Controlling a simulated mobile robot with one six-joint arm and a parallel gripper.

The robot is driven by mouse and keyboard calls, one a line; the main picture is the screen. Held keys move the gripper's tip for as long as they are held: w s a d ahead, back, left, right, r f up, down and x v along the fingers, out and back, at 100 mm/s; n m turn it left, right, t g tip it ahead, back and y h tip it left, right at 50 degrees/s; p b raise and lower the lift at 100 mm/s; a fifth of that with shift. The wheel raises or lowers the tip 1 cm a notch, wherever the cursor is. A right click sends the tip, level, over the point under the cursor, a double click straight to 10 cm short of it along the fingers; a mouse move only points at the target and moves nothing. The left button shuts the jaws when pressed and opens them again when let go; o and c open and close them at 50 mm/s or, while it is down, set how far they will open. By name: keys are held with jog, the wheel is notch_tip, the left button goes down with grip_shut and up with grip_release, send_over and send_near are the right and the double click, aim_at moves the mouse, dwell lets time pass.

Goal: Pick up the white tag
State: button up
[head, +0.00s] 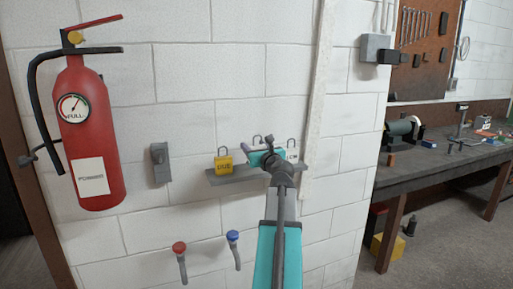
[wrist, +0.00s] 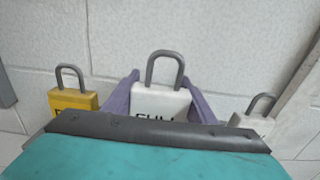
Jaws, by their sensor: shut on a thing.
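A white padlock-shaped tag (wrist: 160,102) with a grey shackle and dark lettering stands upright in the middle of the wrist view. The lower part of its lettering is hidden by my gripper's body. My gripper (head: 262,157) has its two purple fingers on either side of this tag and is shut on it; the fingers also show in the wrist view (wrist: 161,88). In the head view my gripper hides most of this tag. A second white tag (head: 292,155) stands just to the right; it also shows in the wrist view (wrist: 252,122).
A yellow padlock-shaped tag (head: 223,165) stands left of my gripper on the narrow grey wall shelf (head: 232,178). A grey switch box (head: 160,162) and a red extinguisher (head: 90,135) are further left. Red (head: 179,247) and blue (head: 232,236) knobbed levers are below.

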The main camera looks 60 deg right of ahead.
jog(key=s+a+b, duration=0.2)
jog(key=a+b, duration=0.1)
jog(key=a, duration=0.3)
jog(key=s+a+r+b, duration=0.1)
jog(key=s+a+b, duration=0.1)
jog(key=a, duration=0.4)
jog(key=shift+s+b, duration=0.25)
jog(key=shift+b, duration=0.15)
jog(key=shift+r, duration=0.1)
dwell(1.3)
